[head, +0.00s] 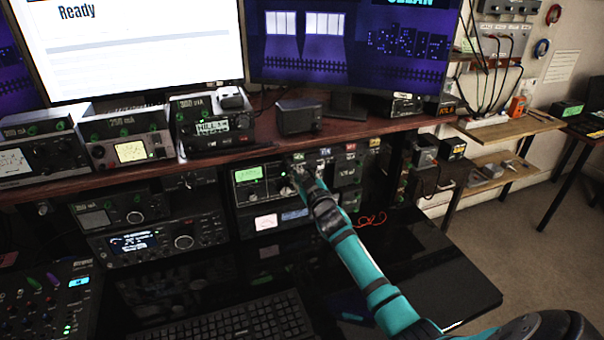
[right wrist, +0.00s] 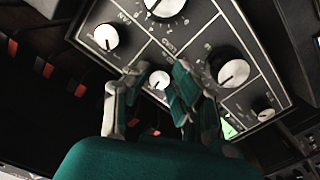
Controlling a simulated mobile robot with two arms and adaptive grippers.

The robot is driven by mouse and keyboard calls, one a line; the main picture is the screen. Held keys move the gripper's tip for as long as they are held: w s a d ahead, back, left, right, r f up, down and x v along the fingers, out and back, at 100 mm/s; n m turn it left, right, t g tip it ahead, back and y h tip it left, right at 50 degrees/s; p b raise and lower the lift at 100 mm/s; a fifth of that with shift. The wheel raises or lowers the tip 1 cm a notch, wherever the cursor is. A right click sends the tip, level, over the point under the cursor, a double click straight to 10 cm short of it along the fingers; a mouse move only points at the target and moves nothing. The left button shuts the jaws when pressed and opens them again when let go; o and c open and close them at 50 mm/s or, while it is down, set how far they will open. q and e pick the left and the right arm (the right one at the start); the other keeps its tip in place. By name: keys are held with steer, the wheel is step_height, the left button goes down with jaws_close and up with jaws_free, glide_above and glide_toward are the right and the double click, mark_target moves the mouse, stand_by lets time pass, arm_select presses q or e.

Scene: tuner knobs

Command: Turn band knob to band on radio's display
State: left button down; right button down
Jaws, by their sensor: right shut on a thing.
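My right gripper (head: 302,172) reaches the front of the tuner (head: 247,173), a dark unit with a green-lit display under the wooden shelf. In the right wrist view my right gripper (right wrist: 155,82) has its fingers on either side of a small white-faced knob (right wrist: 159,79) and is shut on it. Larger white-faced knobs show around it, and a "LOAD" label is on the panel. I cannot read a band label on the held knob. The radio (head: 160,238) has a lit blue-white display (head: 132,242); its text is too small to read. My left gripper is not in view.
The wooden shelf (head: 235,158) runs just above the tuner and carries several meters and small boxes. Monitors stand behind it. A keyboard (head: 235,320) lies on the black desk below. Red cable (head: 370,220) lies right of the tuner.

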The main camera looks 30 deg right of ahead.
steer(key=shift+n, duration=0.5)
steer(key=c, duration=1.1)
jaws_free()
steer(key=v, duration=1.2)
steer(key=shift+f, duration=0.15)
